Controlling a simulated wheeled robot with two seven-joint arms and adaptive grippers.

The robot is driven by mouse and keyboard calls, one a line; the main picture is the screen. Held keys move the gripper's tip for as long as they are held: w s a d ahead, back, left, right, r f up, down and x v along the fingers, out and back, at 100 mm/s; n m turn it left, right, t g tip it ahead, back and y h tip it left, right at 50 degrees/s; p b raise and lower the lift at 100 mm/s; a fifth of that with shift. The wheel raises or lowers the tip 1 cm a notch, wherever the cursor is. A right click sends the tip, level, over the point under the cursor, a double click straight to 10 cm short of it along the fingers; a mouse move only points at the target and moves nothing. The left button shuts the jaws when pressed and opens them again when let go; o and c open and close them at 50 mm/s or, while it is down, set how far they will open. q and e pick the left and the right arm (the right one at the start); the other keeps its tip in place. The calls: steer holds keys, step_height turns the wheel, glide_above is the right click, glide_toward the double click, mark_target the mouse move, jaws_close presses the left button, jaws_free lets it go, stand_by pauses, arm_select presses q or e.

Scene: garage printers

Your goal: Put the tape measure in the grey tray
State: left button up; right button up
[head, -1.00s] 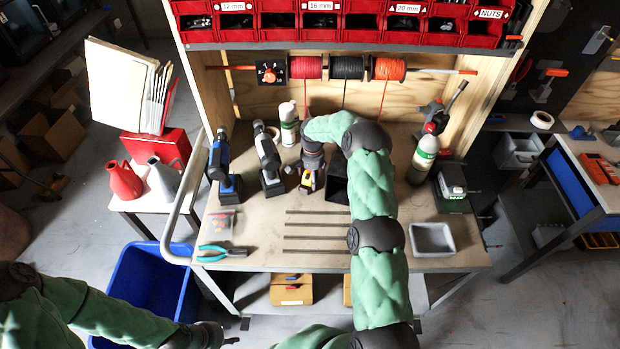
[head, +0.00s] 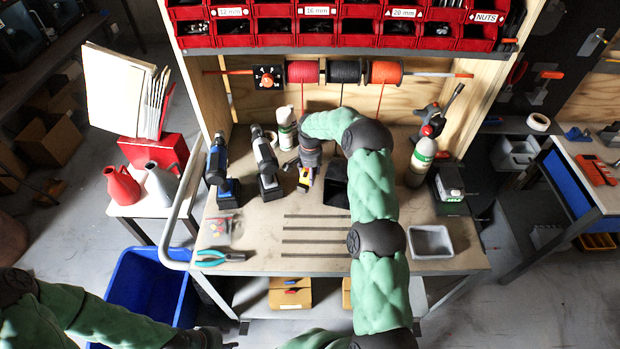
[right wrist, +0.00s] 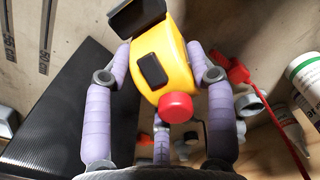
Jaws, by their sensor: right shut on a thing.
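The tape measure (right wrist: 172,55) is yellow with black parts and a red button. My right gripper (right wrist: 161,68) is shut on it, with fingers on both sides. In the head view the tape measure (head: 305,179) shows as a small yellow and black shape below my right gripper (head: 308,168), just right of the drills. I cannot tell whether it touches the bench. The grey tray (head: 432,243) sits empty at the front right of the bench. My left gripper (head: 214,339) is low at the bottom edge, in front of the bench; its fingers are unclear.
Two drills (head: 266,163) stand left of my right gripper. A black box (head: 335,190) is just right of it. Dark strips (head: 315,229) and pliers (head: 220,257) lie at the front. A bottle (head: 421,160) and a green-black device (head: 449,187) stand behind the tray.

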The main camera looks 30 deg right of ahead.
steer(key=s+a+r, duration=0.2)
steer(key=r, duration=0.1)
steer(key=s+a+r, duration=0.1)
steer(key=r, duration=0.1)
steer(key=shift+a+r, duration=0.1)
steer(key=shift+r, duration=0.1)
steer(key=s+a+r, duration=0.4)
steer(key=s+a, duration=0.2)
steer(key=s, duration=0.1)
steer(key=shift+a+r, duration=0.2)
steer(key=shift+a, duration=0.15)
